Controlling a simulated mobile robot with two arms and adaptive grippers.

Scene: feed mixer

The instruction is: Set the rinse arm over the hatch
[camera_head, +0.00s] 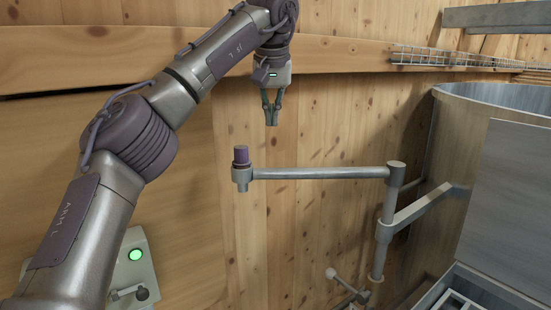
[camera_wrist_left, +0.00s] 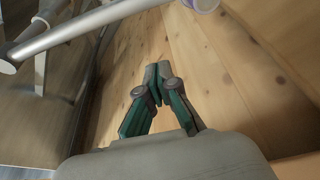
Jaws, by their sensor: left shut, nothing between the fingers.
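The rinse arm (camera_head: 320,173) is a grey horizontal pipe on an upright post (camera_head: 384,225). It reaches left from the post, along the wooden wall and away from the metal vessel (camera_head: 480,110). Its free end carries a dark purple knob (camera_head: 241,156). In the left wrist view the pipe (camera_wrist_left: 80,30) crosses the upper left, with a bit of the knob's end at the top edge. What looks like the hatch (camera_head: 468,293) is at the lower right, partly cut off. My left gripper (camera_head: 271,120) is shut and empty, above and right of the knob, apart from it. My right gripper is out of view.
A raised flat grey panel (camera_head: 508,205) stands at the right beside the hatch. A bracket (camera_head: 425,210) joins the post to the vessel. A small lever (camera_head: 345,283) sits low by the post. A box with a green light (camera_head: 135,255) is at the lower left.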

